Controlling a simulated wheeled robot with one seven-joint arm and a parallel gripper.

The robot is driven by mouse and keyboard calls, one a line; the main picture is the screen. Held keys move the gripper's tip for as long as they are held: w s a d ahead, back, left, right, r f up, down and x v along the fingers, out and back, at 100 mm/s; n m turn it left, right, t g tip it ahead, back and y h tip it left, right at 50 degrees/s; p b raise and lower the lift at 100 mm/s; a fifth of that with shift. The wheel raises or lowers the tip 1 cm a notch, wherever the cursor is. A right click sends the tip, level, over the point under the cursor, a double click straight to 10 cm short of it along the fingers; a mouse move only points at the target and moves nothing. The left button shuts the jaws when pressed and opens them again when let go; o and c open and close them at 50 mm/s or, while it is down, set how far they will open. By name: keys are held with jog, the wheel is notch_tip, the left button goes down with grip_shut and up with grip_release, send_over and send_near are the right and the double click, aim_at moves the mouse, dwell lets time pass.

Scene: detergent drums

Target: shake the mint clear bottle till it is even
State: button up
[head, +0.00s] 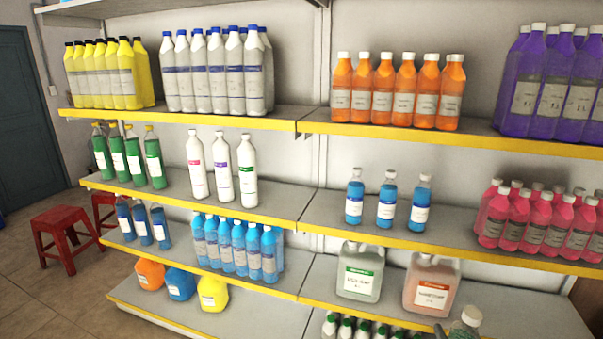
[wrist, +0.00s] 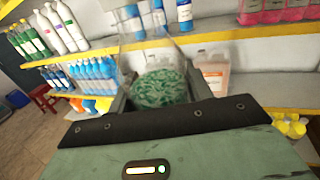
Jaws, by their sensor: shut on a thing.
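The mint clear bottle (wrist: 160,88) is between the fingers of my gripper (wrist: 157,76) in the wrist view. My gripper is shut on it. Its lower part shows green contents mottled with pale streaks, so the colour looks uneven. Its upper part is see-through, with the shelf showing behind it. In the head view, only the top of the held bottle (head: 463,328) shows at the bottom edge, with a pale cap. The rest of it and most of my gripper are out of that frame. The bottle is held in the air in front of the shelves.
Shelves with yellow edges (head: 390,237) stand close ahead, filled with bottles in several colours. Two large jugs, one pale green (head: 360,272) and one peach (head: 431,285), stand behind the held bottle. Red stools (head: 64,235) stand on the floor at left.

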notch_tip(320, 180, down, 6)
jog(key=shift+r, duration=0.1)
notch_tip(320, 180, up, 7)
jog(key=shift+f, duration=0.1)
notch_tip(320, 180, down, 7)
jog(key=shift+w+r, duration=0.1)
notch_tip(320, 180, up, 7)
jog(key=shift+r, duration=0.1)
jog(key=shift+f, duration=3.55)
